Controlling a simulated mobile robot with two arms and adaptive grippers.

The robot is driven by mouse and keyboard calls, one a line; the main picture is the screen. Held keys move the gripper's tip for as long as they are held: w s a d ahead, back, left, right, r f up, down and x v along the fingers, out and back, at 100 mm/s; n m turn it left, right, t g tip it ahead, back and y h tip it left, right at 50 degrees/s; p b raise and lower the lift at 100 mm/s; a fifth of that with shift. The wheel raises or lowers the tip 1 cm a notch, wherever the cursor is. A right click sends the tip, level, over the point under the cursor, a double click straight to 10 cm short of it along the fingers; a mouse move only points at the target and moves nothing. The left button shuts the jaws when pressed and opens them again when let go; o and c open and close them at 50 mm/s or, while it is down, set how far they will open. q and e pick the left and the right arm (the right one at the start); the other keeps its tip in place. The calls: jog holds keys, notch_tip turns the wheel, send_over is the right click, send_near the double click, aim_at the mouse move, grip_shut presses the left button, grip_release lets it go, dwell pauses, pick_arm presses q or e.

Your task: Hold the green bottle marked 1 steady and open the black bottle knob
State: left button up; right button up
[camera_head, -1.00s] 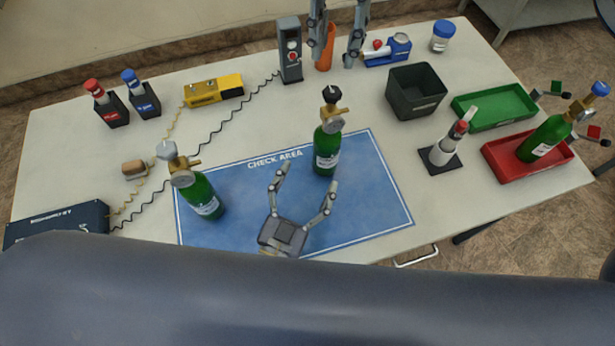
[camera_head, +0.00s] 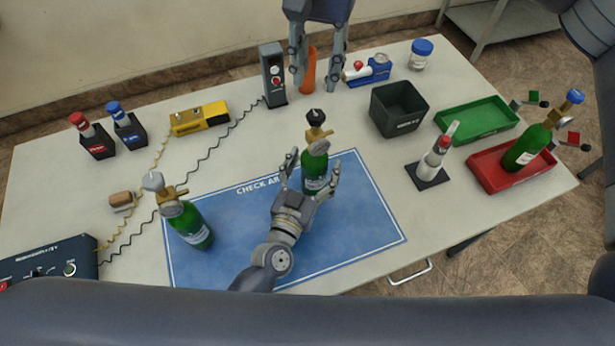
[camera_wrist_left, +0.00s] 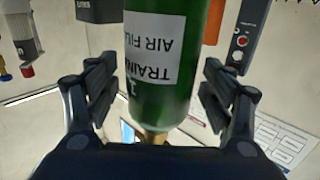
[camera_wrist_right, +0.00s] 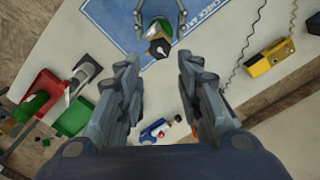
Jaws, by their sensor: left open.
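A green bottle (camera_head: 314,168) stands upright in the check area, with a brass valve and a black knob (camera_head: 314,116) on top. In the left wrist view the green bottle (camera_wrist_left: 185,95) has a white label, and a mark like a 1 shows beside it. My left gripper (camera_head: 312,178) is open, its fingers on either side of the bottle, with gaps showing in the wrist view. My right gripper (camera_head: 318,82) is open and empty behind the bottle, near the orange holder. In the right wrist view the black knob (camera_wrist_right: 159,48) lies beyond its fingers.
Another green bottle (camera_head: 190,226) with a grey knob leans at the left of the blue mat (camera_head: 350,240). A grey device (camera_head: 273,75) and orange holder (camera_head: 308,72) stand behind. A dark bin (camera_head: 398,108), red tray (camera_head: 490,168) and green tray (camera_head: 478,119) are at right.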

pick_arm(q)
jog(key=shift+w+d, duration=0.1)
jog(key=shift+w, duration=0.2)
